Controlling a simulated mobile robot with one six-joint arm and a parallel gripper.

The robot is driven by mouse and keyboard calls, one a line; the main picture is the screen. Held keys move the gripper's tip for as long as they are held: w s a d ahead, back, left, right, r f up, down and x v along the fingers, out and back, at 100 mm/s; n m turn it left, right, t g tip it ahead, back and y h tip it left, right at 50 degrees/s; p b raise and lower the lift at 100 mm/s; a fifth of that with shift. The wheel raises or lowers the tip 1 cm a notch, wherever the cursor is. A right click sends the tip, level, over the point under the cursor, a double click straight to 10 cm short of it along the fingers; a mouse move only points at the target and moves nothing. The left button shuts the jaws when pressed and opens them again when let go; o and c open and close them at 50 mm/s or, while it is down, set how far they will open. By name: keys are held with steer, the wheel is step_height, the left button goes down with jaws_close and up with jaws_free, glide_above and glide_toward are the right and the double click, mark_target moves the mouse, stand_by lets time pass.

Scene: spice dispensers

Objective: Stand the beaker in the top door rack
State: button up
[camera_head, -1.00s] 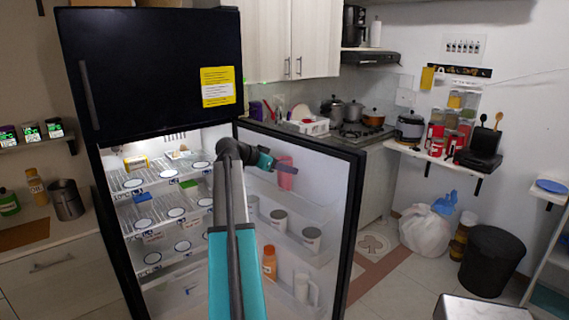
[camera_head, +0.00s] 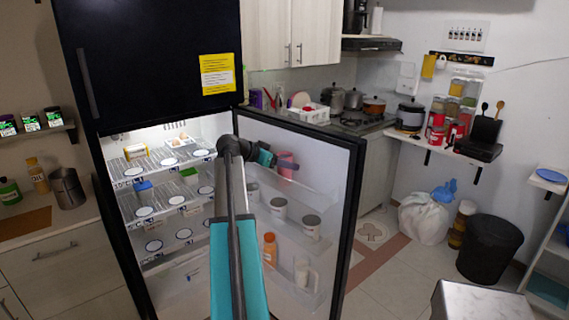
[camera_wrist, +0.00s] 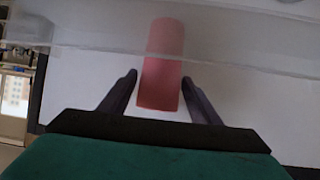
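The pink-red beaker (camera_head: 286,159) is upright at the top rack of the open fridge door (camera_head: 327,180). My gripper (camera_head: 297,167) is right at the beaker in the head view, its dark fingers overlapping it. In the wrist view, the beaker (camera_wrist: 162,85) lies between the two spread fingers of my gripper (camera_wrist: 159,76), with a visible gap on each side. The beaker's far part shows behind or through the rack's translucent wall (camera_wrist: 230,60). The head view does not show clearly how its base rests in the rack.
Lower door racks hold pale pots (camera_head: 311,227), an orange bottle (camera_head: 270,250) and a white mug (camera_head: 302,271). Fridge shelves (camera_head: 145,170) stand left of my arm, with marked circles and several small items. The floor (camera_head: 395,260) right of the door is partly clear.

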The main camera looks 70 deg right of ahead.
steer(key=shift+o, duration=0.3)
steer(key=shift+r, duration=0.2)
steer(key=shift+w+a, duration=0.15)
steer(key=shift+a, duration=0.05)
steer(key=b+v, duration=0.2)
steer(key=v, duration=0.9)
steer(key=shift+a+b, duration=0.15)
steer(key=shift+b, duration=0.2)
steer(key=shift+w+r, duration=0.1)
steer(key=shift+w, duration=0.05)
